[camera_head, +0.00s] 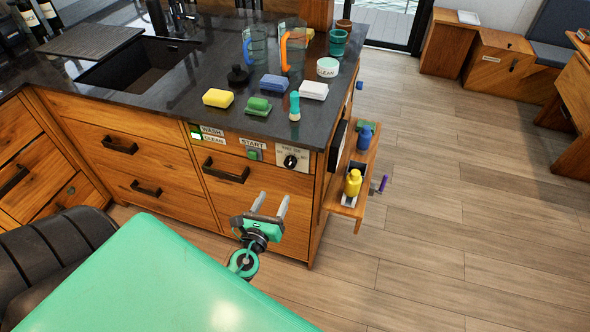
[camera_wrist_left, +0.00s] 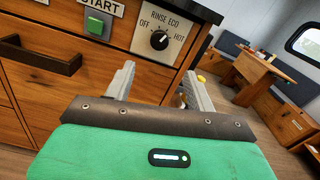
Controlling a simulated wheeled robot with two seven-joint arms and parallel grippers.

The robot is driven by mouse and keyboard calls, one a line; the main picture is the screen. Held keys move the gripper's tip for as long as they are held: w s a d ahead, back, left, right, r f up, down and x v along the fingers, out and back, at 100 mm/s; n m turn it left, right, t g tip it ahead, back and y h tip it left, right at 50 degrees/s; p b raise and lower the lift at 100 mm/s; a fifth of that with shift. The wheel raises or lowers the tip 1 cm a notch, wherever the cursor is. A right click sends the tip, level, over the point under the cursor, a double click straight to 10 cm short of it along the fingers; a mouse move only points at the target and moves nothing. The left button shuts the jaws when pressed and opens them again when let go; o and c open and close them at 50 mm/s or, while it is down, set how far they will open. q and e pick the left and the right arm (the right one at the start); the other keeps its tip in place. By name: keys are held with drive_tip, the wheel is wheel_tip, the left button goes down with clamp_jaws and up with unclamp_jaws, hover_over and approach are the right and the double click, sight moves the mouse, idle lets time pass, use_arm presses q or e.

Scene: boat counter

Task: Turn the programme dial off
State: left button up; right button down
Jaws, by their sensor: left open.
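The programme dial (camera_head: 291,161) is a round black knob on a pale plate at the right end of the counter's front. In the left wrist view the dial (camera_wrist_left: 159,40) has OFF at its left, RINSE ECO above and HOT at its right. A pale pointer mark shows on the knob, seemingly toward the upper right. My left gripper (camera_head: 272,203) is open and empty, below and in front of the dial. In the left wrist view its fingers (camera_wrist_left: 158,74) stand apart just below the dial plate, not touching the knob. My right gripper is out of view.
A green START button (camera_head: 254,154) sits left of the dial, and a drawer handle (camera_head: 226,170) is beyond it. A side shelf (camera_head: 346,206) with a yellow bottle (camera_head: 353,183) juts out at the right. Sponges and jugs stand on the countertop.

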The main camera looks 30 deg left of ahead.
use_arm(q)
drive_tip(key=p, duration=0.1)
approach(289, 166)
drive_tip(key=p+x, duration=0.1)
drive_tip(key=x, duration=0.7)
drive_tip(key=shift+w+a+r+p, duration=0.1)
drive_tip(key=shift+w+p, duration=0.2)
drive_tip(key=shift+w, duration=0.05)
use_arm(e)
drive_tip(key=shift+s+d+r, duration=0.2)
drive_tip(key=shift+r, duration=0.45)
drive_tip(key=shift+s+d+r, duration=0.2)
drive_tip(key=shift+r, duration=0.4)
